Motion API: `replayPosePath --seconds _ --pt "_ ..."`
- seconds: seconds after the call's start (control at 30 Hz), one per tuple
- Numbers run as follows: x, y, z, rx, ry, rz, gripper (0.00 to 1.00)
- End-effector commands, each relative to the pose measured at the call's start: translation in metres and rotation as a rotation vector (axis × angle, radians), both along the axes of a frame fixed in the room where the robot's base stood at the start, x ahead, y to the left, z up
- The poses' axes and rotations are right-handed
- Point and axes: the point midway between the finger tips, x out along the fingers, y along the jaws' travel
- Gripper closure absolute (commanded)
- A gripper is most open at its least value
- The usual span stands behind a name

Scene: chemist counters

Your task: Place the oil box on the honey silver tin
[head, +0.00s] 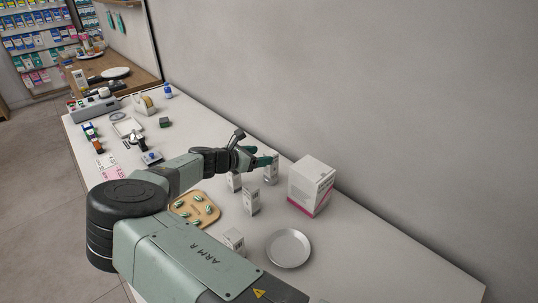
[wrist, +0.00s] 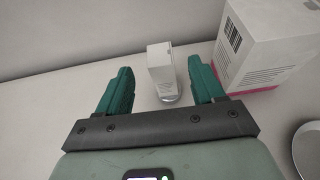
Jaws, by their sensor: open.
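My gripper (head: 262,160) is open over the counter in front of the wall. In the wrist view, a small white box (wrist: 159,62) stands upright between its green fingers, with clear gaps on both sides. A round silver tin (wrist: 171,98) shows at the foot of this box; the box appears to rest on it, its lower part overlapping the tin. In the head view, the box (head: 271,175) is partly hidden by the fingers, and I cannot make out the tin. The label is too small to read, so I cannot confirm it is the oil box.
A large white carton with a pink edge (head: 311,187) stands close to the right of my gripper. Small white boxes (head: 251,201) stand nearer. A round plate (head: 288,250) and a wooden tray (head: 178,205) with green items lie in front. The counter's right end is clear.

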Motion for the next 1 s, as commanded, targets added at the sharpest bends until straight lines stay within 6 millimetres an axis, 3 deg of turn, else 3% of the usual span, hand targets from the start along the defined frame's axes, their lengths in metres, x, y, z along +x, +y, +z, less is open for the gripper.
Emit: replayPosePath --seconds 0.2,0.5,0.6,0.73,0.9,1.0 --pt "-0.021 0.020 0.012 0.001 0.001 0.000 0.32" --pt "-0.025 0.020 0.017 0.017 -0.003 -0.019 0.32" --pt "-0.027 0.001 0.029 0.098 -0.014 -0.102 0.32" --pt "-0.038 -0.045 0.054 0.307 -0.047 -0.317 0.32" --pt "-0.070 -0.099 0.090 0.623 -0.102 -0.645 0.32" --pt "-0.094 -0.119 0.114 0.794 -0.133 -0.821 0.32"
